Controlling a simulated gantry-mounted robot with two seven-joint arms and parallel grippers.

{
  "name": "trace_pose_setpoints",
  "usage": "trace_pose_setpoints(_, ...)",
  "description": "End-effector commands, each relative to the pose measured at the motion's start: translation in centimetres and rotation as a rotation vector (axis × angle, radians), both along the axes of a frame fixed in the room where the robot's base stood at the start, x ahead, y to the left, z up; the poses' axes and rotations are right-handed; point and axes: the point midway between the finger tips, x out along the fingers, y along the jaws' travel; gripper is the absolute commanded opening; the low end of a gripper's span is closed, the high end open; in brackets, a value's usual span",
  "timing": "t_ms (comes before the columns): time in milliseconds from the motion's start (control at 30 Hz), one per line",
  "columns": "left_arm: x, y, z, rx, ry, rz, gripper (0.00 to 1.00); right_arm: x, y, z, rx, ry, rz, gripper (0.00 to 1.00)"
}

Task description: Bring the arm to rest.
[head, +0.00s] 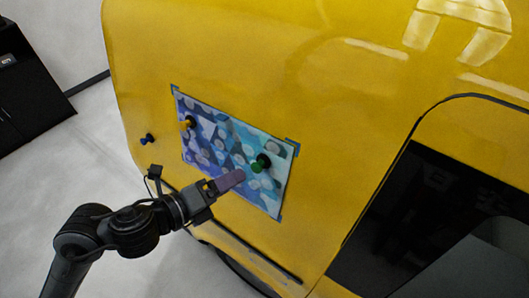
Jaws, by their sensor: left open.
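My left arm comes in from the lower left, and my left gripper (212,187) is open in front of the lower part of a patterned vinyl sheet (212,148). The sheet is blue, purple and white and lies on the yellow vehicle panel (260,75). A purple block-like piece (230,180) shows right at the gripper's fingertips, over the sheet; I cannot tell if it touches the fingers. My right gripper is not in view.
A green and black knob (260,163) and a yellow and black knob (188,123) sit on the sheet. A dark blue knob (147,139) sits on the panel to its left. Blue tape (292,147) marks sheet corners. A black cabinet (28,90) stands far left; grey floor (75,150) is clear.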

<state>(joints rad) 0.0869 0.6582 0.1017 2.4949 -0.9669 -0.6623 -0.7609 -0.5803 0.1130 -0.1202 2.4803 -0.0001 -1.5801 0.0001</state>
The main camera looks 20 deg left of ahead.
Motion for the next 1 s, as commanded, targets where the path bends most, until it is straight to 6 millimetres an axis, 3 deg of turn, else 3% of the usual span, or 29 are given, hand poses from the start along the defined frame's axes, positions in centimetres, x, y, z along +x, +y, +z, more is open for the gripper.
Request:
trace_pose_setpoints(233,-0.6,0.4,0.2,0.000,0.001,0.006,0.73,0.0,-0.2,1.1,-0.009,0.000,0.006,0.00)
trace_pose_setpoints(367,-0.9,0.4,-0.7,0.000,0.020,0.006,0.73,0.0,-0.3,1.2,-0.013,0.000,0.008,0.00)
trace_pose_setpoints(467,-1.9,-0.1,-3.0,-0.028,0.078,0.003,0.73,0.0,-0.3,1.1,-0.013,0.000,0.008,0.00)
trace_pose_setpoints(633,-5.3,-3.2,-9.2,-0.204,0.268,0.030,0.73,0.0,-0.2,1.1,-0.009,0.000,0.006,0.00)
trace_pose_setpoints(767,-7.6,-3.4,-14.6,-0.506,0.516,0.332,0.73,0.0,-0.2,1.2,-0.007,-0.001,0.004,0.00)
trace_pose_setpoints(900,-11.4,-1.2,-20.6,-0.864,0.822,0.854,0.73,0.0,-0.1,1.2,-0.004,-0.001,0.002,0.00)
trace_pose_setpoints(1000,-14.1,0.2,-23.2,-1.056,0.960,1.195,0.73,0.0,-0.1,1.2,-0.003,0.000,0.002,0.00)
